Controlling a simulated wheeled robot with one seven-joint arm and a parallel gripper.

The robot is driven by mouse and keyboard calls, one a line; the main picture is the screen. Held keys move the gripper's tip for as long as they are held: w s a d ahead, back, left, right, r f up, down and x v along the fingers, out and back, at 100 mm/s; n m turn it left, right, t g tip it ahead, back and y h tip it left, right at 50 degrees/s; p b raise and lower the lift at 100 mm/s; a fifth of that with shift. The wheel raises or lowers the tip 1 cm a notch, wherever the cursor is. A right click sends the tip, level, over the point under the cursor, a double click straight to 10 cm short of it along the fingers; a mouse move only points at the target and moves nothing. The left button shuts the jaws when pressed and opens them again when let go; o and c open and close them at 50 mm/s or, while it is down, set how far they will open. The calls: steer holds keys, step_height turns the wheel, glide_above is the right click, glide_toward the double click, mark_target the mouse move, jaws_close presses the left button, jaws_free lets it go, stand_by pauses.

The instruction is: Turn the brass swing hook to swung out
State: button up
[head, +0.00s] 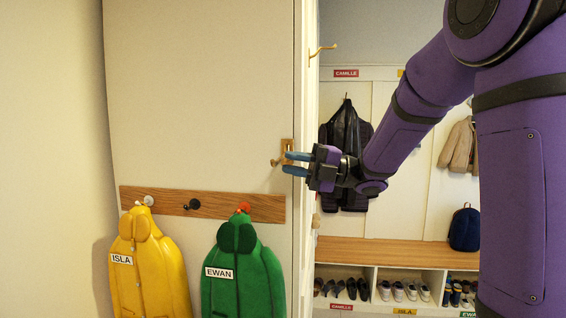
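The brass swing hook (276,162) is on a small brass plate (287,146) near the right edge of the cream panel. Its short arm points left and ends in a small knob. My gripper (291,163) has blue fingers, one above the other, with a clear gap between them. The fingertips are at the hook, just right of its knob and partly over the lower plate. I cannot tell whether they touch it. Nothing shows held between them.
Another brass hook (322,49) sticks out higher up. Below is a wooden rail (172,201) with yellow (150,265) and green (242,275) coats. Behind my arm are a bench (380,251), shoe cubbies and hanging jackets.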

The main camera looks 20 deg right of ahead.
steer(key=v, duration=0.8)
stand_by(0.4)
